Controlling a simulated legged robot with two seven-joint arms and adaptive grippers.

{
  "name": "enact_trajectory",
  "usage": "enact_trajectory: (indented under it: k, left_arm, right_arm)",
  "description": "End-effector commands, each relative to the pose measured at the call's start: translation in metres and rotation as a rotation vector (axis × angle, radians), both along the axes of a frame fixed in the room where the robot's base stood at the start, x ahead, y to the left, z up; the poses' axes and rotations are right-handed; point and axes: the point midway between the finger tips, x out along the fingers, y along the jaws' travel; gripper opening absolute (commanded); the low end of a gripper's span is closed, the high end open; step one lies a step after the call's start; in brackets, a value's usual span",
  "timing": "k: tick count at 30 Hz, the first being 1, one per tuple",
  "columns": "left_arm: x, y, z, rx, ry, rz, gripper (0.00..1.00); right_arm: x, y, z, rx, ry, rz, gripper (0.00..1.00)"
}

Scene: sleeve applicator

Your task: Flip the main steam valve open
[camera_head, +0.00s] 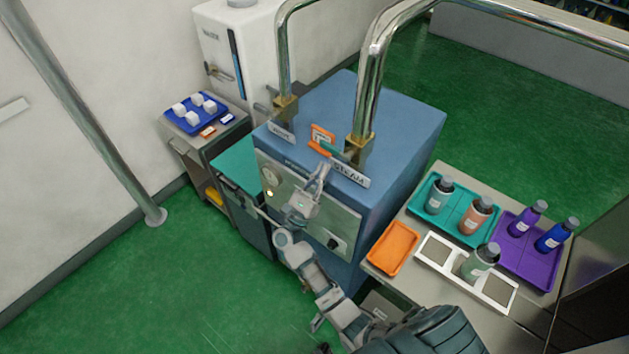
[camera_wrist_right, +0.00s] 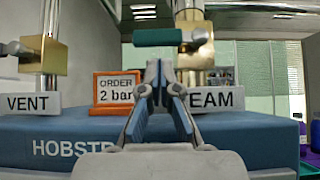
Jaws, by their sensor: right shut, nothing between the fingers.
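The steam valve (camera_head: 357,148) is a brass body on the thick chrome pipe, behind the STEAM sign (camera_head: 350,173). Its teal lever (camera_head: 328,148) sticks out to the left, level and crosswise to the upright pipe. In the right wrist view, the lever (camera_wrist_right: 158,37) lies above and beyond the fingertips, with the brass valve (camera_wrist_right: 197,45) at its right end. My right gripper (camera_head: 322,168) is shut and empty, in front of the lever; its fingertips (camera_wrist_right: 161,70) appear below it, apart from it. They partly hide the STEAM sign. My left gripper is not in view.
A VENT sign (camera_head: 281,131) and second brass valve (camera_head: 285,108) stand left on the blue machine (camera_head: 400,115). An orange order sign (camera_wrist_right: 116,92) reading "2 bar" stands beside the fingers. Green floor lies clear at left.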

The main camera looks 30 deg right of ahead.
Motion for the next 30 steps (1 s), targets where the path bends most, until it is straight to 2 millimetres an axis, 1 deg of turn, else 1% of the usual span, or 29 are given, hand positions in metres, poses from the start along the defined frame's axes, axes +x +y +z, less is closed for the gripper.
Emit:
enact_trajectory:
  k: [1,6,20,30]
  left_arm:
    - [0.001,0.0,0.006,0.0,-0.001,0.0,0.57]
    - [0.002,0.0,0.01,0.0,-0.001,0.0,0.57]
    - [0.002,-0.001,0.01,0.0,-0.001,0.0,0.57]
    - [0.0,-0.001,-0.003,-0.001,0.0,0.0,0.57]
  right_arm:
    - [0.002,-0.005,0.009,-0.001,-0.003,-0.001,0.0]
    - [0.006,-0.015,0.018,-0.001,0.0,0.0,0.0]
    - [0.007,-0.018,0.019,0.0,-0.001,0.001,0.0]
    - [0.008,-0.025,0.02,0.014,-0.038,0.001,0.0]
